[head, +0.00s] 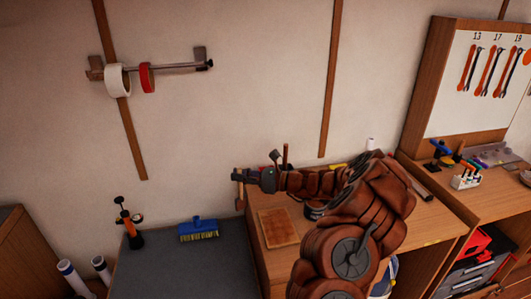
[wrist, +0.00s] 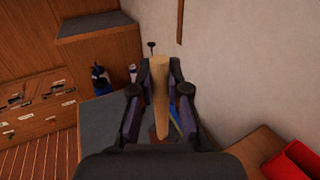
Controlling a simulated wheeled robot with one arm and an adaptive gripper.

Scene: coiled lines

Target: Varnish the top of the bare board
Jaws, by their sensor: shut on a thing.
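The board (head: 278,228) is a flat, orange-brown rectangle lying on the wooden bench left of my arm. My gripper (head: 240,175) is above and left of it, near the bench's left edge, apart from the board. It is shut on a wooden-handled tool (head: 239,198), whose lower part hangs below the fingers. In the wrist view the pale wooden handle (wrist: 159,95) stands between both fingers. The tool's working end is too small and hidden to make out, so I cannot tell if it is a brush. A dark round container (head: 314,212) is partly hidden by my arm.
A blue brush (head: 199,229) lies on the grey-topped surface (head: 180,270) to the left, beside an orange-and-black tool (head: 129,222). An upright wooden handle (head: 285,153) shows behind my arm. A wall rail (head: 170,67) holds tape rolls. A red box (wrist: 296,161) is at the wrist view's lower right.

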